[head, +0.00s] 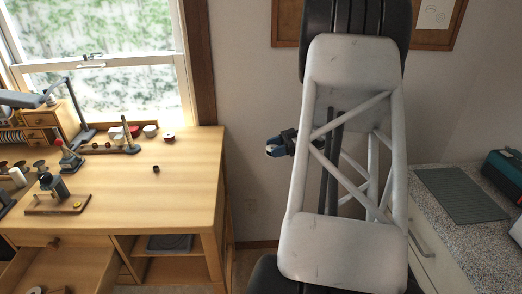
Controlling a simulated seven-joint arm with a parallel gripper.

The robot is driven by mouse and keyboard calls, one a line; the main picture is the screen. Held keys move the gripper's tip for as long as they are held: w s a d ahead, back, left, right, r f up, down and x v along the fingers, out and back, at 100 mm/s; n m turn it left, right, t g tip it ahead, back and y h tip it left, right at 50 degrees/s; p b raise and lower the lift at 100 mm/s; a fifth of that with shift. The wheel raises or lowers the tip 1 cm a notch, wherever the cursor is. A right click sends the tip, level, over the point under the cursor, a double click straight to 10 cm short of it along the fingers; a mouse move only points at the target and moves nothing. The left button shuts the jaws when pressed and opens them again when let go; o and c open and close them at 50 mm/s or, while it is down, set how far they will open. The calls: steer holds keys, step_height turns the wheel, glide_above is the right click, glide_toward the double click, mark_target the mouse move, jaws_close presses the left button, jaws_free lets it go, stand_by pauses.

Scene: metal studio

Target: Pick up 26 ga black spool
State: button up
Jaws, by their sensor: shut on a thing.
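My gripper (272,149) is in the air to the right of the wooden desk, in front of the pale wall. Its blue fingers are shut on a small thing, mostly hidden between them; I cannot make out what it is. A small dark spool (155,169) stands alone on the desk top, well left of my gripper. No label can be read at this size, so I cannot tell whether it is the 26 ga black spool.
A speckled counter (430,215) with a grey mat (461,195) is at right. The desk's right part is clear.

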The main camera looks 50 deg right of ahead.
steer(key=shift+f+v, duration=0.15)
steer(key=shift+v, duration=0.5)
steer(key=shift+f+v, duration=0.1)
steer(key=shift+v, duration=0.6)
